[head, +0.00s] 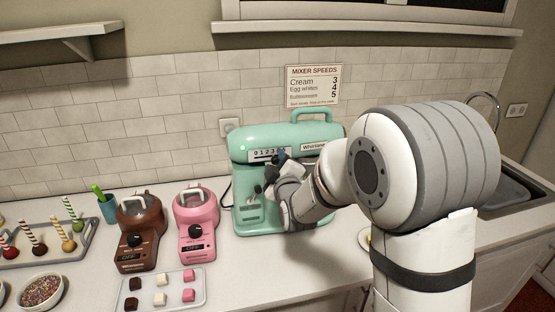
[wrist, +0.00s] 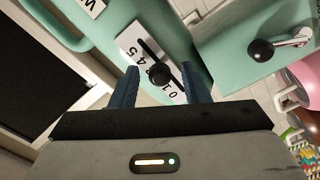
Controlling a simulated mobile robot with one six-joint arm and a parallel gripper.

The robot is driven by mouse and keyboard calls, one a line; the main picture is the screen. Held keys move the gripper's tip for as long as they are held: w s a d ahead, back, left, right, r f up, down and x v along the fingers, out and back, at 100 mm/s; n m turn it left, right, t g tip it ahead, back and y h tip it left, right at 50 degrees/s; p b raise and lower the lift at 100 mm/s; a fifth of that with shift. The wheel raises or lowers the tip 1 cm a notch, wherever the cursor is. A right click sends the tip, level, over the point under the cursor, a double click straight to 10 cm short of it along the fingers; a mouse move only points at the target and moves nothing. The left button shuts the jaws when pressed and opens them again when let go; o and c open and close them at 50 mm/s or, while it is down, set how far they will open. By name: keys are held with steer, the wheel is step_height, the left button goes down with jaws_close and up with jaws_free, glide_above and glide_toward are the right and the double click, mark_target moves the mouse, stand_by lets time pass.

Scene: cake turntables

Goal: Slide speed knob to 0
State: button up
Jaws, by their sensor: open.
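The mint-green mixer (head: 250,217) stands on the counter against the tiled wall. Its white speed scale (head: 262,154) is on the front of the head, with low numbers at the left. In the head view my gripper (head: 277,166) is at the scale and covers its right part. In the wrist view the scale (wrist: 132,38) appears turned, with 5 and 4 at upper left and 0 and 1 at lower right. The round black speed knob (wrist: 160,75) sits between my open gripper's fingers (wrist: 160,88), around mid-scale. The numbers beside it are hidden. I cannot tell whether a finger touches it.
A second black ball knob on a metal stem (wrist: 261,50) is on the mixer. A pink machine (head: 197,222) and a brown machine (head: 140,231) stand to the left. A tray of sweets (head: 162,290) lies in front. A speed sign (head: 313,86) hangs above.

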steer(key=shift+w, duration=0.25)
jaws_close()
stand_by(0.3)
